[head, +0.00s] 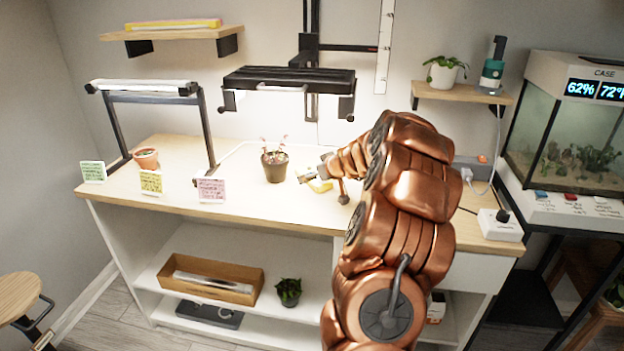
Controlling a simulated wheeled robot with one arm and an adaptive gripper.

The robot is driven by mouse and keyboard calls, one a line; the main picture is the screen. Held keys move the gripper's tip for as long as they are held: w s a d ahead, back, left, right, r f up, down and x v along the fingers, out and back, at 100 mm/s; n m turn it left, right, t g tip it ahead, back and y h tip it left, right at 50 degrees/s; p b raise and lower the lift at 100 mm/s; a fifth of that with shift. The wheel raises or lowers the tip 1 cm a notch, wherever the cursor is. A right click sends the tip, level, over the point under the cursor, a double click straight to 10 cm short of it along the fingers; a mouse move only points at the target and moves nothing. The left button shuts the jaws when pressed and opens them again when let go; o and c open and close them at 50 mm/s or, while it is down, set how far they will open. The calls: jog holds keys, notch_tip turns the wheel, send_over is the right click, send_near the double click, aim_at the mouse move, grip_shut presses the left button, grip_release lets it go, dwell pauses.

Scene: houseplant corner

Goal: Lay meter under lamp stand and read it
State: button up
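A lamp stand (206,130) with black legs and a pale light bar stands at the left of the wooden counter. A small yellow and grey thing (320,186), perhaps the meter, is at the tip of my gripper (325,175), over the middle of the counter, right of the dark potted plant. It is too small to read any display. The fingers are small and partly hidden by my copper arm, so I cannot tell whether they grip it or whether it touches the counter.
A dark pot (275,167) with a reddish plant stands mid-counter. A terracotta pot (146,159) and green, yellow and pink cards (211,190) are at the left. A black lamp fixture (290,80) hangs above. A white power block (499,225) sits at the right edge.

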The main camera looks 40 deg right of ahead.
jog(key=shift+w+f, duration=0.1)
jog(key=shift+w, duration=0.05)
jog(key=c, duration=1.5)
jog(key=shift+d+r, duration=0.1)
jog(key=shift+r, duration=0.5)
jog(key=shift+s+a+r, duration=0.15)
jog(key=shift+r, duration=0.5)
jog(key=shift+s+a+r, duration=0.1)
jog(key=shift+s+r, duration=0.05)
jog(key=shift+r, duration=0.5)
jog(key=shift+s+a, duration=0.45)
jog(key=shift+s, duration=0.1)
jog(key=s+a, duration=0.2)
jog(key=s, duration=0.1)
jog(key=s+a+r+b, duration=0.1)
jog(key=s+a, duration=0.2)
jog(key=s, duration=0.1)
jog(key=s+a, duration=0.3)
jog(key=s, duration=0.1)
jog(key=shift+a+r+b, duration=0.15)
jog(key=shift+a+b, duration=0.1)
jog(key=shift+b, duration=0.15)
